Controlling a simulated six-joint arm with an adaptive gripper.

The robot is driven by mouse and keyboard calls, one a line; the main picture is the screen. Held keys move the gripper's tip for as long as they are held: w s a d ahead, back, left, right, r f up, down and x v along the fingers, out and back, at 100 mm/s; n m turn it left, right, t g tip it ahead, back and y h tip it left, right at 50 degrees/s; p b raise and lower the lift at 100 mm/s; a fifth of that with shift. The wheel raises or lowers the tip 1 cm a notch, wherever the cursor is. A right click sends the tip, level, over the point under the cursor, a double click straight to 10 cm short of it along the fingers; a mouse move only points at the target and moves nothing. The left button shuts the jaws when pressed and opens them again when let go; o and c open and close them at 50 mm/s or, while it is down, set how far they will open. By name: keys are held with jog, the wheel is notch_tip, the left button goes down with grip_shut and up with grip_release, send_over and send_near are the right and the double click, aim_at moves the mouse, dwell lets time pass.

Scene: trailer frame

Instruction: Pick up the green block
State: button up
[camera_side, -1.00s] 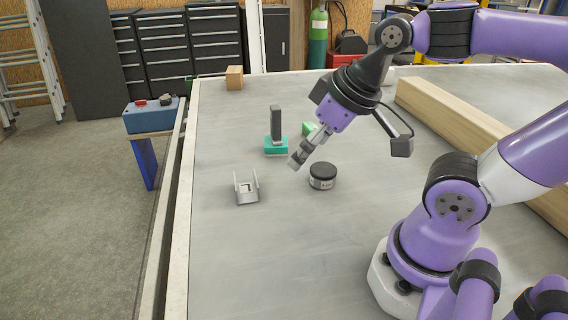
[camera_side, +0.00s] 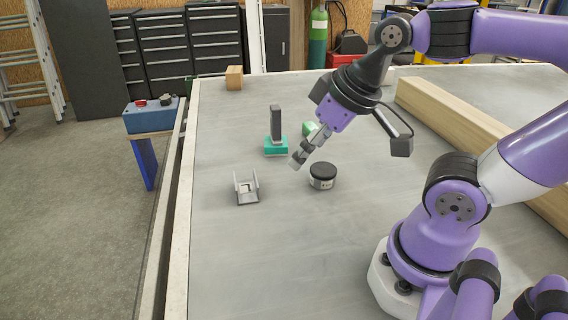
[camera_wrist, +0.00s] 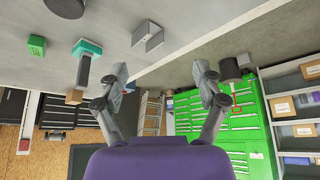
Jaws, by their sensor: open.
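The green block (camera_side: 310,128) is on the grey table, partly hidden behind my gripper in the side view. In the wrist view the green block (camera_wrist: 37,45) is fully visible at the upper left, away from the fingers. My gripper (camera_side: 298,160) is above the table, tilted down to the left, between the black-lidded jar and the teal-based stamp-like object in the picture. In the wrist view my gripper (camera_wrist: 160,78) has its two fingers wide apart with nothing between them.
A teal-based object with a dark upright handle (camera_side: 276,146) stands left of the green block. A black-lidded jar (camera_side: 322,177) and a grey metal bracket (camera_side: 247,188) are nearer. A wooden block (camera_side: 234,78) lies at the back and a long timber beam (camera_side: 470,125) at right.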

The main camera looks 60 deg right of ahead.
jog(key=m+g+h, duration=0.2)
jog(key=m+h, duration=0.1)
jog(key=m, duration=0.5)
send_over(313, 128)
jog(key=s, duration=0.2)
jog(key=f, duration=1)
jog(key=shift+s+a+f, duration=0.1)
jog(key=shift+s+a, duration=0.05)
jog(key=shift+a, duration=0.25)
jog(key=x, duration=0.6)
jog(key=shift+a+f, duration=0.2)
jog(key=shift+a, duration=0.1)
jog(key=c, duration=1.2)
